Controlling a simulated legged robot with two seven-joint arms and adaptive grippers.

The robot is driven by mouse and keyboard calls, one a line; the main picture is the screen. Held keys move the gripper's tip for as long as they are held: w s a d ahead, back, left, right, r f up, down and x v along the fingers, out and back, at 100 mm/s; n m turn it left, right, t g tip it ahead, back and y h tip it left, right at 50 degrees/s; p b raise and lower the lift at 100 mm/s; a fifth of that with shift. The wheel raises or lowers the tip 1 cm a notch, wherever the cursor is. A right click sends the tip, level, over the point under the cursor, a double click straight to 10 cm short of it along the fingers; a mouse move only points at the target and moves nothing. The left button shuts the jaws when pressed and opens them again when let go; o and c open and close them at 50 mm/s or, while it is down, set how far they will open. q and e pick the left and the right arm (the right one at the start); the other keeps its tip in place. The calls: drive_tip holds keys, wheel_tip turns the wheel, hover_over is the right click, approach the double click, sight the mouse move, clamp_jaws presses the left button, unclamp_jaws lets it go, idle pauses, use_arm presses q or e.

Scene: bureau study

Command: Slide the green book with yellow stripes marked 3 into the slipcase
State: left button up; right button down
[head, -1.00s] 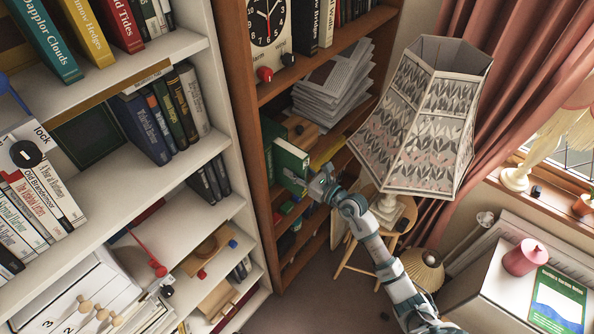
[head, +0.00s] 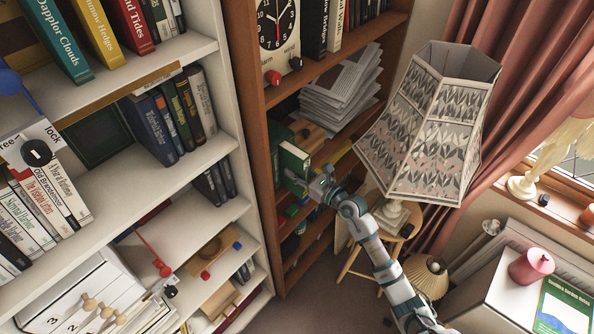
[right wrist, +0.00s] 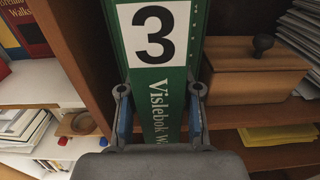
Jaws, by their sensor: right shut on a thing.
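My right gripper (head: 321,188) is shut on a green book (head: 294,166) at the brown bookcase. In the right wrist view, the gripper's fingers (right wrist: 158,105) flank the book's green spine (right wrist: 176,80), which bears a white label with a black 3 and pale lettering. The book stands upright on a brown shelf, its spine towards the gripper. Yellow stripes do not show clearly. A dark green shape (head: 277,137) is just behind and left of the book; I cannot tell whether it is the slipcase. My left gripper is out of view.
A wooden box with a dark knob (right wrist: 254,75) stands close to the book's right. Yellow papers (right wrist: 280,134) lie on the shelf below. A stack of grey papers (head: 340,88) is above. A patterned lampshade (head: 430,125) stands right of my arm; a white bookcase (head: 228,110) is left.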

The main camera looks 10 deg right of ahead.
sight(307, 177)
drive_tip(key=shift+x, duration=1.3)
drive_tip(key=shift+r, duration=0.15)
drive_tip(key=c, duration=0.7)
unclamp_jaws()
drive_tip(key=o, duration=0.5)
drive_tip(key=shift+c, duration=0.2)
drive_tip(key=shift+s+d, duration=0.1)
drive_tip(key=shift+s, duration=0.05)
drive_tip(key=shift+p+v, duration=0.45)
drive_tip(key=shift+v, duration=2)
drive_tip(key=shift+p+v, duration=0.35)
drive_tip(key=shift+v, duration=2.1)
